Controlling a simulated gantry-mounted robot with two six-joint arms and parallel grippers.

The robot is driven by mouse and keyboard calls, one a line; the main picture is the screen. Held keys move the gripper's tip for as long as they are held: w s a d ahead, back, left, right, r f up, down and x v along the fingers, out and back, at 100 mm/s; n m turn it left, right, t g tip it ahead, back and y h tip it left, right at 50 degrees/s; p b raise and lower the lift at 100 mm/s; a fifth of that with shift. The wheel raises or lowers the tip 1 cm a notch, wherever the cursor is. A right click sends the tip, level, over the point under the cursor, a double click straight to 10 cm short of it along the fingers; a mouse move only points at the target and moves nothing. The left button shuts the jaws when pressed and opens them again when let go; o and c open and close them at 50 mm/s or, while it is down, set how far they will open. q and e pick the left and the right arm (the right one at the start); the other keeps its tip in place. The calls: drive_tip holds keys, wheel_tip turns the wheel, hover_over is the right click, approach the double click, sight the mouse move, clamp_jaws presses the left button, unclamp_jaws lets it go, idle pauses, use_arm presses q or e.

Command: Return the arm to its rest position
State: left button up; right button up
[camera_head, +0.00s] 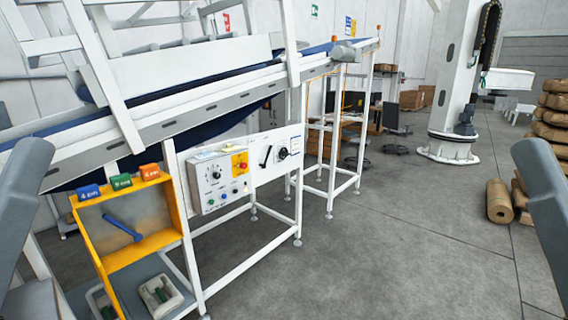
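Part of my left arm shows as a grey-blue link (18,205) at the left edge. Part of my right arm shows as a similar grey-blue link (546,195) at the right edge. Both links stand apart from the equipment between them in the picture. Neither gripper shows, so I cannot see their fingers or whether they hold anything.
A raised conveyor (200,105) on a white frame crosses the left and middle, with a control panel (245,170) below. A yellow rack (130,225) holds a blue tool. A white column (455,90) and brown sacks (550,130) stand right. The middle-right floor is clear.

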wheel_tip(320, 180, up, 30)
drive_tip(key=p, duration=2.6)
drive_tip(key=shift+f, duration=0.2)
